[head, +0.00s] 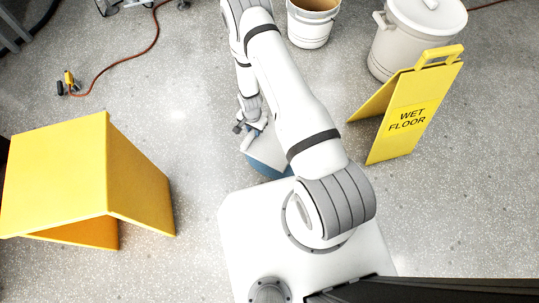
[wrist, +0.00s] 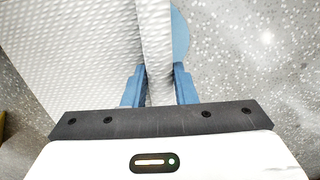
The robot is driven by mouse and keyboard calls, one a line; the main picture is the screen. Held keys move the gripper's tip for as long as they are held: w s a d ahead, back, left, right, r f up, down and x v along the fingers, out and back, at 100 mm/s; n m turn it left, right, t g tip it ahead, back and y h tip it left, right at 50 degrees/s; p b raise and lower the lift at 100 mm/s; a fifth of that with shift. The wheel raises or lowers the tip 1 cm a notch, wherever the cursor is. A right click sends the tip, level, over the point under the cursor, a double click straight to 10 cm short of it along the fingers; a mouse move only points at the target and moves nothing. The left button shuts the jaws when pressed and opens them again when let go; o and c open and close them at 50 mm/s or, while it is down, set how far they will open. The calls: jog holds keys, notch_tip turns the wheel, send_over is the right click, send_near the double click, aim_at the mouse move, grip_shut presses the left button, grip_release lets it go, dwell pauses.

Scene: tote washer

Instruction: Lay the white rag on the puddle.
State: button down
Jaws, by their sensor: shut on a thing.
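The white rag (wrist: 80,55) has a dimpled weave and fills the left and middle of the wrist view. My gripper (wrist: 158,75) has its blue fingers shut on a raised fold of it. In the head view the rag (head: 268,150) shows as a pale patch beside my gripper (head: 250,130), partly behind my arm. A flat blue patch with a rounded edge, apparently the puddle (wrist: 180,35), shows past the right side of the rag. In the head view blue (head: 268,168) also shows below the rag. The rag hides much of it, and I cannot tell whether they touch.
A yellow folding sign (head: 60,175) stands at left, and a yellow wet floor sign (head: 410,115) at right. A white bucket (head: 308,30) and a lidded white bin (head: 405,45) stand at the back. A red hose (head: 125,57) lies at the back left.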

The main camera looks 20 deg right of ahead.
notch_tip(320, 180, down, 10)
jog(key=b, duration=0.4)
jog(key=shift+s+f, duration=0.1)
jog(key=shift+f, duration=0.05)
jog(key=shift+f+b, duration=0.2)
jog(key=shift+b, duration=0.2)
jog(key=c, duration=1.2)
grip_release()
jog(key=shift+o, duration=0.2)
jog(key=shift+r, duration=0.15)
